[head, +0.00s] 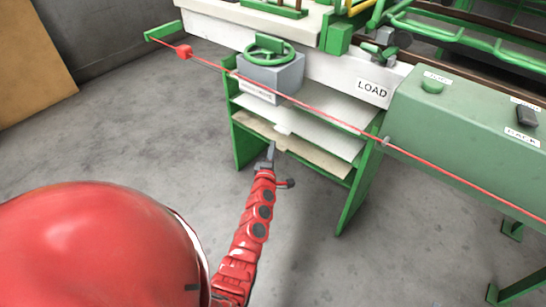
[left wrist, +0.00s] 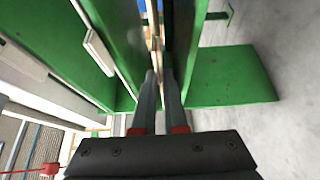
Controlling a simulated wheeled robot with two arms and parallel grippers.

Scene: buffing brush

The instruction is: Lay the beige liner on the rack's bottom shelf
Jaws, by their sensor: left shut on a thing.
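The beige liner (head: 315,160) is a thin flat sheet in the lowest visible level of the green-sided rack (head: 360,185), below pale sheets or shelves. My left gripper (head: 271,150) is at the liner's front edge, shut on it. In the left wrist view, the two dark fingers (left wrist: 159,78) are close together on a thin beige edge (left wrist: 155,40) between green panels. The liner's far part is hidden inside the rack, and I cannot tell how fully it rests on the bottom shelf. My right gripper is not in view.
A red cord (head: 325,118) runs across the front above the rack. A grey box with a green handwheel (head: 268,50) sits above the shelves. A green cabinet (head: 470,125) stands at the right. The concrete floor (head: 140,130) is clear at the left.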

